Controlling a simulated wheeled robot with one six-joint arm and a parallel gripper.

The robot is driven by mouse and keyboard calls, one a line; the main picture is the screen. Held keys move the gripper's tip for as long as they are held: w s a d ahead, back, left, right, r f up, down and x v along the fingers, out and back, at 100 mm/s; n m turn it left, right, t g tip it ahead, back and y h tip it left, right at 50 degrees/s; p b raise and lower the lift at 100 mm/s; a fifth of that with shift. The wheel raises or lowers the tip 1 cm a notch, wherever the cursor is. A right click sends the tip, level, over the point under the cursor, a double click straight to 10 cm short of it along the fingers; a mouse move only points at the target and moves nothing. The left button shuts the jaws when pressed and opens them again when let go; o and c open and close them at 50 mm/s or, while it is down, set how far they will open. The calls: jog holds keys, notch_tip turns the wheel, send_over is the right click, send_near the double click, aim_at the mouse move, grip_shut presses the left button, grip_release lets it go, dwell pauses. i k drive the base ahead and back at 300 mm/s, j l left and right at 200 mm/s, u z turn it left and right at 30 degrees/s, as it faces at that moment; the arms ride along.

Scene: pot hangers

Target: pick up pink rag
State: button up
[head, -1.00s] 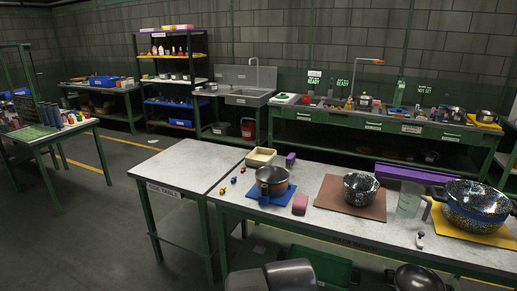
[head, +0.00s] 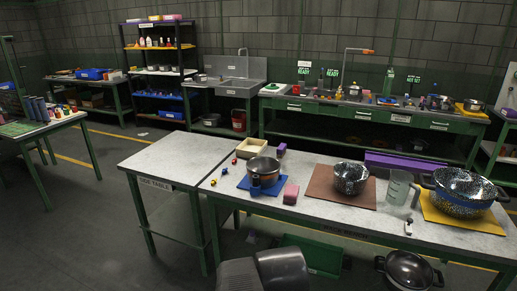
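The pink rag (head: 290,193) looks like a small pink block. It lies on the long grey work table (head: 320,214), just right of a blue mat (head: 247,188) that has a steel-and-copper pot (head: 263,169) on it. A brown mat (head: 325,193) with a speckled bowl (head: 350,177) lies to its right. Nothing covers the rag. My gripper is not in view, so its state is not shown. A dark grey rounded shape at the bottom centre looks like part of my own arm.
A clear measuring jug (head: 398,187) and a large speckled colander (head: 462,190) on a yellow mat (head: 458,219) stand right. A side table (head: 178,158) adjoins at left. A black pot (head: 409,268) sits low at the front. Floor at lower left is clear.

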aim_at(291, 193)
jog(key=i+l+u, duration=0.15)
jog(key=i+l, duration=0.35)
jog(key=i, duration=0.25)
jog(key=i+l+u, duration=0.15)
jog(key=i+l, duration=0.45)
jog(key=i, duration=0.15)
